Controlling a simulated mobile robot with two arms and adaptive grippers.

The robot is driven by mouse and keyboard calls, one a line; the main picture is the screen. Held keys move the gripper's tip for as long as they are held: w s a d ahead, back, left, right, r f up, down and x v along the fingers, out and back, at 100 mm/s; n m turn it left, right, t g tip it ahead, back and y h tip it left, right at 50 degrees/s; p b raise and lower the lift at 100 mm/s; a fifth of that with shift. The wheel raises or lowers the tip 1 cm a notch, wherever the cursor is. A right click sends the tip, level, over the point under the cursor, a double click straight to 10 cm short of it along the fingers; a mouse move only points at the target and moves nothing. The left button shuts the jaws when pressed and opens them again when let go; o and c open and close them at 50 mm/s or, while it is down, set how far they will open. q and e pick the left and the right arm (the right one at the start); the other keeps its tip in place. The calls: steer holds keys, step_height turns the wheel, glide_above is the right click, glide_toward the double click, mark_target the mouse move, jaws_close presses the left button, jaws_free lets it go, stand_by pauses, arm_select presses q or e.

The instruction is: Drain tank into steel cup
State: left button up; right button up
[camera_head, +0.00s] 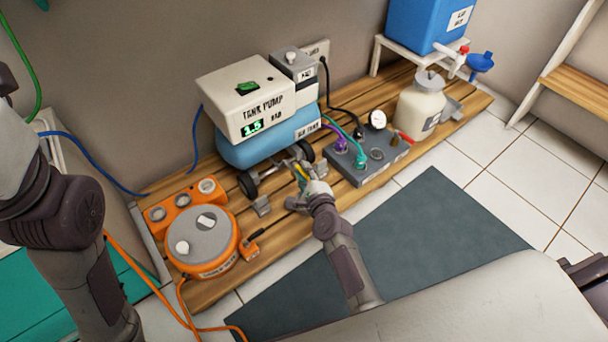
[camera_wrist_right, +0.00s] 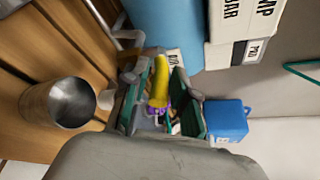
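The blue air tank (camera_head: 270,143) sits low on wheels under the white pump box. In the right wrist view its blue side (camera_wrist_right: 170,30) is at the top. My right gripper (camera_head: 305,180) is at the tank's underside. In the wrist view its two green-padded fingers (camera_wrist_right: 164,105) stand apart, on either side of a yellow lever-like part (camera_wrist_right: 158,82) with purple at its base. Contact with the lever cannot be told. The steel cup (camera_wrist_right: 72,102) stands on the wooden boards beside the gripper, its open mouth visible. My left arm shows at the left, its gripper out of view.
An orange round unit (camera_head: 205,245) stands on the wooden platform (camera_head: 160,195) at left. A grey gauge box (camera_head: 365,160) and a cream jar (camera_head: 418,108) stand at right. Hoses run behind and at left. The dark floor mat (camera_head: 430,225) is clear at its right part.

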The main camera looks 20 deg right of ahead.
steer(key=shift+c, duration=0.3)
jaws_close()
